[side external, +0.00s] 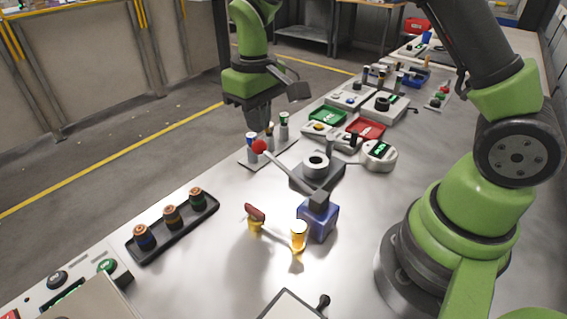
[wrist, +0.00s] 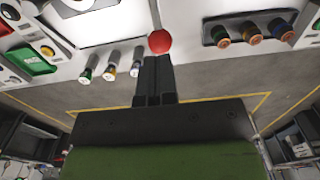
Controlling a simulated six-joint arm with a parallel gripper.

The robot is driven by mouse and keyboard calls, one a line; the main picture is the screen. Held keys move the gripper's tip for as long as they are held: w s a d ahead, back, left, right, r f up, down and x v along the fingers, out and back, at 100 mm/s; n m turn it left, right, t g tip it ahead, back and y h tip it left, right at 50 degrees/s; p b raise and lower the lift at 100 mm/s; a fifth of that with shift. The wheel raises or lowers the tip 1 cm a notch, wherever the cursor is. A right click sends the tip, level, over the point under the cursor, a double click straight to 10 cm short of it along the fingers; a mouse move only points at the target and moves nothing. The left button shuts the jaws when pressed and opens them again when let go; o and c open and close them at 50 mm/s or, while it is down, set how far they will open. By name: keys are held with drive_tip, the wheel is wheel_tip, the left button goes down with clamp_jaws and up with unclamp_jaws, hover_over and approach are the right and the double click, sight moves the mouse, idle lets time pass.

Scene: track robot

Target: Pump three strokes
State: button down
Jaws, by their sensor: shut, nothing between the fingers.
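The pump is a blue block (side external: 317,216) with a grey lever (side external: 291,169) rising up and left to a red ball knob (side external: 259,146). In the wrist view the red ball (wrist: 160,41) sits just beyond my fingertips. My gripper (side external: 257,128) is shut and empty, pointing down close above the knob; its closed fingers also show in the wrist view (wrist: 154,62). I cannot tell whether the fingers touch the ball. An amber cylinder (side external: 299,236) stands against the pump's front left side.
A red-handled valve (side external: 255,214) stands left of the pump. A black tray (side external: 174,229) with capped cylinders lies at left. A grey ring block (side external: 316,166) sits behind the lever.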

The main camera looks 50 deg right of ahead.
sight(259, 145)
drive_tip(key=shift+f, duration=0.1)
drive_tip(key=shift+f, duration=3.95)
drive_tip(key=shift+r, duration=5.6)
